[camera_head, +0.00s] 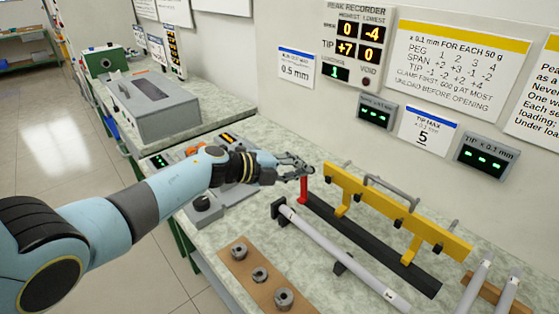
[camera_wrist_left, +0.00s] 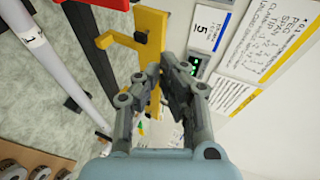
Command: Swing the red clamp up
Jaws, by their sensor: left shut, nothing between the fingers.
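In the left wrist view, part of the red clamp (camera_wrist_left: 105,40) shows near the top, left of the yellow part. My left gripper (camera_head: 304,172) is just above the clamp's top. Whether they touch is unclear. Its fingers (camera_wrist_left: 160,72) are shut and empty, over the yellow part in the wrist view. My right gripper is not in view.
A long grey rod (camera_head: 345,258) lies on supports in front of the black bar. Several round weights (camera_head: 260,274) sit on a brown board (camera_head: 250,290). More rods (camera_head: 478,285) lie at right. A control box (camera_head: 155,100) stands at back left. The wall with displays (camera_head: 375,115) is behind.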

